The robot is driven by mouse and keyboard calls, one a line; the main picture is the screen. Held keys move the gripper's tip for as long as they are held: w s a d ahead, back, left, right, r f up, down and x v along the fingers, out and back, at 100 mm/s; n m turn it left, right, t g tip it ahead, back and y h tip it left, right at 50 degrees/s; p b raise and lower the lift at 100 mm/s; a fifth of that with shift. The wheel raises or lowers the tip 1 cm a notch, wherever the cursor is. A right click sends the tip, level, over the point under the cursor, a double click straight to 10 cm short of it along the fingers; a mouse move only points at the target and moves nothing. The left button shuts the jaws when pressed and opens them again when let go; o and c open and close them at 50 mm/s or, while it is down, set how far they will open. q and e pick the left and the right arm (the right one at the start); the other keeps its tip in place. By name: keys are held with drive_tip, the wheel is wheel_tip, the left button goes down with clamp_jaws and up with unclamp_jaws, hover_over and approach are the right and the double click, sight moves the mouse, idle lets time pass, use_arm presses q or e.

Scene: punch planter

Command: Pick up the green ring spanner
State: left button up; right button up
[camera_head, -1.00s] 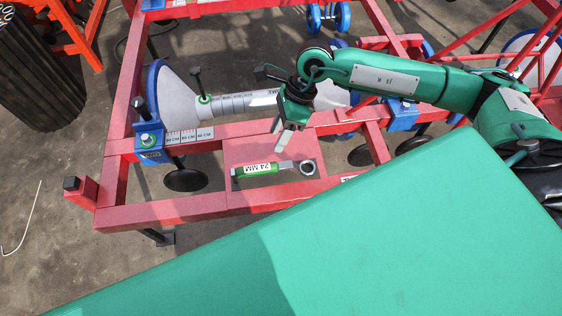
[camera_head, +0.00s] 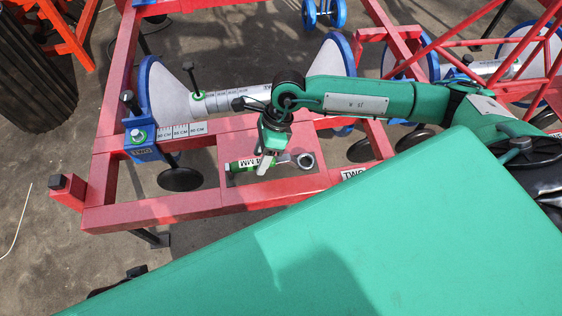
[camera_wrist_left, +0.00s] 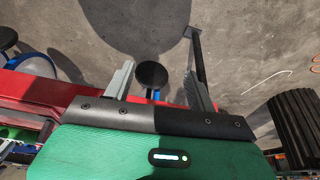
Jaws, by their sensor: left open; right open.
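The green ring spanner (camera_head: 306,160) lies on a red plate of the frame, its steel ring end to the right and its green handle with a white "24 MM" label to the left. My right gripper (camera_head: 264,166) is over the middle of the spanner in the head view, fingers pointing down, and hides part of the handle and label. It is open; I cannot tell how far above the spanner the fingertips are. My left gripper (camera_wrist_left: 160,70) is open and empty in the left wrist view, over the floor beside a red beam. The spanner is not clear in that view.
The red frame (camera_head: 180,211) surrounds the plate. A blue bracket (camera_head: 142,139) and a white-grey measuring tube (camera_head: 233,101) stand just behind it. A black ribbed bin (camera_head: 35,80) is at the upper left. Bare floor (camera_head: 45,265) is at the lower left.

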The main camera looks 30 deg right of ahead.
drive_tip(key=shift+b+x, duration=0.35)
drive_tip(key=shift+x, duration=0.9)
drive_tip(key=shift+a+f, duration=0.1)
drive_tip(key=shift+f, duration=0.05)
use_arm(q)
drive_tip(key=shift+s+r+t, duration=0.25)
drive_tip(key=shift+r+t, duration=0.05)
drive_tip(key=shift+r, duration=0.7)
use_arm(e)
drive_tip(key=shift+c, duration=0.4)
clamp_jaws()
drive_tip(key=shift+r, duration=0.2)
